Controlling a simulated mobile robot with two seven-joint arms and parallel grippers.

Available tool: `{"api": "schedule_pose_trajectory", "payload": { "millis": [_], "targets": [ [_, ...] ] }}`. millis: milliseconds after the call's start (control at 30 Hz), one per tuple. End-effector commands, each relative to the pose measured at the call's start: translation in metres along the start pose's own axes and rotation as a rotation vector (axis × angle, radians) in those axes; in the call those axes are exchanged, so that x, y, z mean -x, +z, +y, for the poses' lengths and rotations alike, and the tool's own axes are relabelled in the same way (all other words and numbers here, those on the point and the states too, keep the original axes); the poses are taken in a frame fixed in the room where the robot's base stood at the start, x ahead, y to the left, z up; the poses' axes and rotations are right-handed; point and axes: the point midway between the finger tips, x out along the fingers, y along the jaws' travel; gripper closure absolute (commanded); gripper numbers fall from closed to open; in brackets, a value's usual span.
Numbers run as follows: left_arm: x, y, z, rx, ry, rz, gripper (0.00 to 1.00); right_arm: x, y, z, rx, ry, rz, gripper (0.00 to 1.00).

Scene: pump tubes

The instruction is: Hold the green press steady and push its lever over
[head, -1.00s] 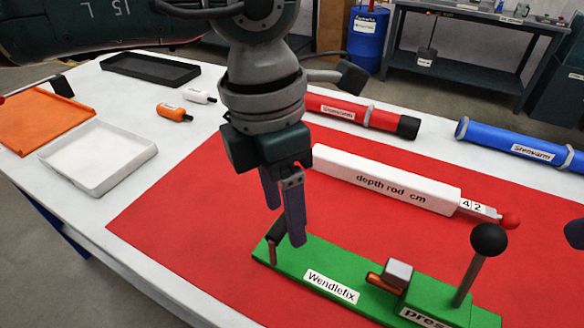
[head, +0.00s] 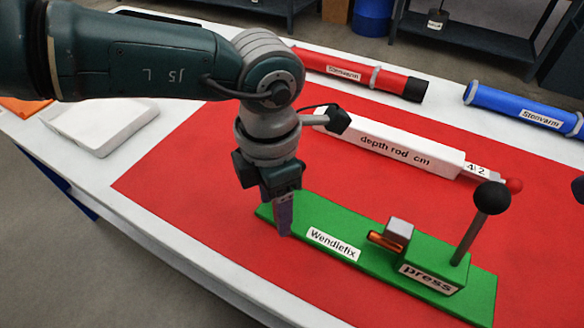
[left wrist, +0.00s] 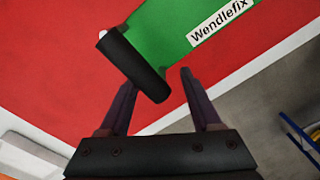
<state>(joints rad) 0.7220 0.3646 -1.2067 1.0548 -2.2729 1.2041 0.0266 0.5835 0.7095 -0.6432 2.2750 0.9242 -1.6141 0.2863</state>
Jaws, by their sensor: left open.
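The green press (head: 330,235) lies on the red mat. Its lever (head: 466,240) stands at the right end, tilted slightly right, with a black ball knob (head: 491,197). My left gripper (head: 284,222) is at the press's left end, pointing down. In the left wrist view, the left gripper (left wrist: 157,82) is open. A black bar-shaped handle (left wrist: 132,64) at the press's end reaches in between its fingertips; I cannot tell if they touch. The green press also shows there (left wrist: 170,30). In the head view the gripper hides this handle. My right gripper does not show.
A white depth rod (head: 390,147) lies behind the press on the red mat (head: 200,190). A red tube (head: 345,72) and a blue tube (head: 520,105) lie farther back. A white tray (head: 105,125) is at the left. The mat left of the press is clear.

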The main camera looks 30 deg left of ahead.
Motion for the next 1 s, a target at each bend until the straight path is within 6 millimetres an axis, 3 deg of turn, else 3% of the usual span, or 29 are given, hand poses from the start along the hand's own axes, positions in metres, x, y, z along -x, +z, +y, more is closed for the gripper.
{"api": "schedule_pose_trajectory", "payload": {
  "millis": [167, 733, 1000],
  "targets": [
    [0.0000, 0.0000, 0.0000, 0.000, 0.000, 0.000, 0.35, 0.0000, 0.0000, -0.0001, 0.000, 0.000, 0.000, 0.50],
    [0.0003, 0.0002, 0.0000, 0.001, 0.000, -0.001, 0.98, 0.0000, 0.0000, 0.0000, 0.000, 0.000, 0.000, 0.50],
    [0.0004, 0.0004, -0.0002, 0.000, -0.001, -0.001, 1.00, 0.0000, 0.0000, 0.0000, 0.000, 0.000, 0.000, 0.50]
  ]
}}
